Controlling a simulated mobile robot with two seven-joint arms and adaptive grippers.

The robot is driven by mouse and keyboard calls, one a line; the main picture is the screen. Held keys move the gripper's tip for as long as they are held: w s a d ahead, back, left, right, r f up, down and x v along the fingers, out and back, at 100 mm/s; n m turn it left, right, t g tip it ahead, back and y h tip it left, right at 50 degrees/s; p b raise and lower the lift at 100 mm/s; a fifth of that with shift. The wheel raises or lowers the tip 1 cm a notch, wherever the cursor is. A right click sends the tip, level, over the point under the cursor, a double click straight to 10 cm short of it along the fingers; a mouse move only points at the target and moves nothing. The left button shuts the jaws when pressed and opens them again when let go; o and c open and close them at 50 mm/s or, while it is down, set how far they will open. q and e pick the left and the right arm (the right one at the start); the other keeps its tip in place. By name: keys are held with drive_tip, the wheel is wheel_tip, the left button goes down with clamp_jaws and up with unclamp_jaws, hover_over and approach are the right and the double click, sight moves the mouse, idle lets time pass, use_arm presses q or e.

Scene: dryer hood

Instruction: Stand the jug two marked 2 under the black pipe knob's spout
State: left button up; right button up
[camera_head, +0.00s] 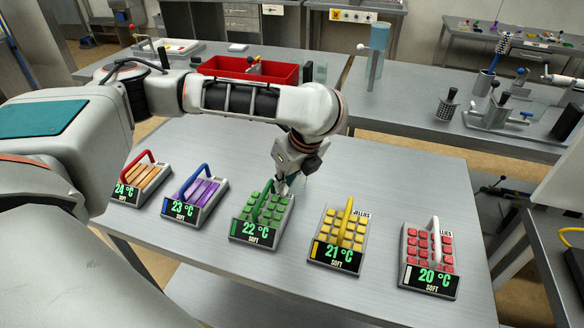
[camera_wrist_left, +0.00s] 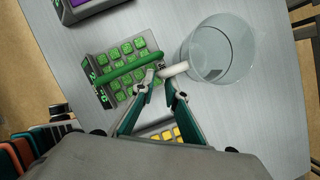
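A clear glass jug (camera_wrist_left: 218,50) with a pale stub handle (camera_wrist_left: 174,70) shows in the left wrist view. No number on it can be read. My left gripper (camera_wrist_left: 157,80) has its fingertips close together at the handle and appears shut on it. In the head view the left gripper (camera_head: 284,186) is just above the green-handled block tray (camera_head: 280,228); my arm hides most or all of the jug there. Whether the jug touches the table is unclear. A metal fixture (camera_head: 493,113) with black and blue knobs stands on the back right table; its spout is too small to tell. My right gripper is out of view.
Several handled trays line the near table: a red-handled one (camera_head: 141,188), a purple one (camera_head: 195,203), a yellow one (camera_head: 340,240) and a white-handled one (camera_head: 430,265). A red bin (camera_head: 280,72) and a blue cylinder stand (camera_head: 378,38) are behind. A gap separates the tables.

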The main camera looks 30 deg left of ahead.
sight(282, 198)
use_arm(q)
drive_tip(key=shift+x, duration=2)
drive_tip(key=shift+a, duration=0.1)
clamp_jaws()
drive_tip(key=shift+r, duration=0.2)
